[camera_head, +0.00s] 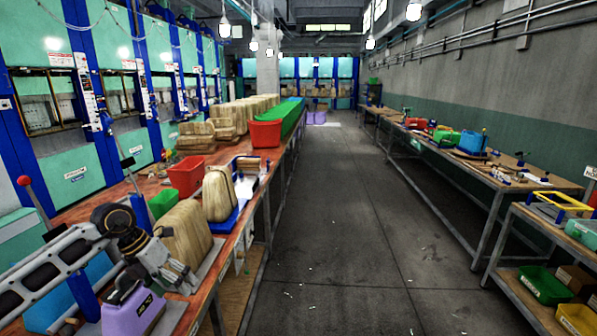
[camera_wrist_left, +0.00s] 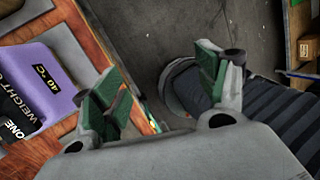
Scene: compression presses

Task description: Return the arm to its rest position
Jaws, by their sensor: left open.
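My left arm comes in from the left in the head view and reaches over the near end of the workbench (camera_head: 208,296). My left gripper (camera_head: 182,280) is in front of a stack of pale, layered wood-like pieces (camera_head: 190,230) and just above and right of a purple block (camera_head: 125,318). In the left wrist view the two green-padded fingers of the gripper (camera_wrist_left: 165,92) are apart with nothing between them. The purple block (camera_wrist_left: 42,75), with a "40 °C" label, lies left of the fingers. My right gripper is in neither view.
A second layered stack (camera_head: 218,195), a green bin (camera_head: 162,203) and a red bin (camera_head: 186,176) stand farther along the bench. Green presses (camera_head: 60,150) line the left wall. A long table (camera_head: 470,170) with tools stands right.

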